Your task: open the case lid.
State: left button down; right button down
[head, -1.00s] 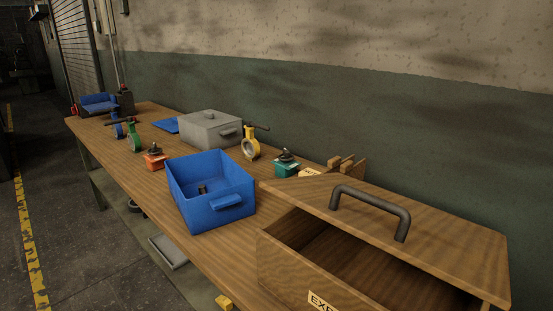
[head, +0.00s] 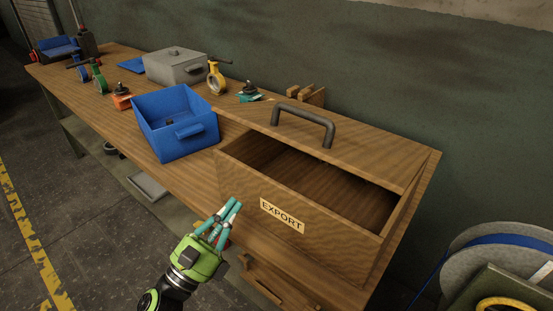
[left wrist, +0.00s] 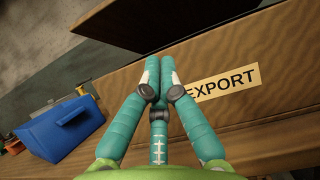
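The wooden case (head: 325,228) stands at the near end of the bench with an EXPORT label on its front wall; the left wrist view shows that wall (left wrist: 130,85) too. Its wooden lid (head: 385,160) with a dark bar handle (head: 304,120) covers only the back part, leaving a wide gap along the front into the dark inside. Whether the lid is hinged or slid back is unclear. My left gripper (head: 232,207) is in front of the case, left of the label, its teal fingers bunched closely and holding nothing visible. My right gripper is not in view.
A blue bin (head: 160,140) stands left of the case. Behind are a grey lidded box (head: 168,70), a yellow valve (head: 214,80), a teal part (head: 247,95) and an orange part (head: 121,101). A wall runs behind the bench; round grey and blue items stand right.

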pick_arm(q)
jog(key=p+x, duration=0.2)
jog(key=x, duration=0.2)
jog(key=r+p+x, duration=0.1)
jog(key=p+x, duration=0.1)
jog(key=x, duration=0.2)
jog(key=r+p+x, duration=0.1)
jog(key=p+x, duration=0.2)
jog(key=x, duration=0.1)
jog(key=shift+s+a+r, duration=0.15)
jog(key=shift+s+a, duration=0.15)
jog(key=shift+d+r+p, duration=0.1)
jog(key=shift+r+p, duration=0.2)
jog(key=shift+r, duration=0.2)
jog(key=shift+w, duration=0.1)
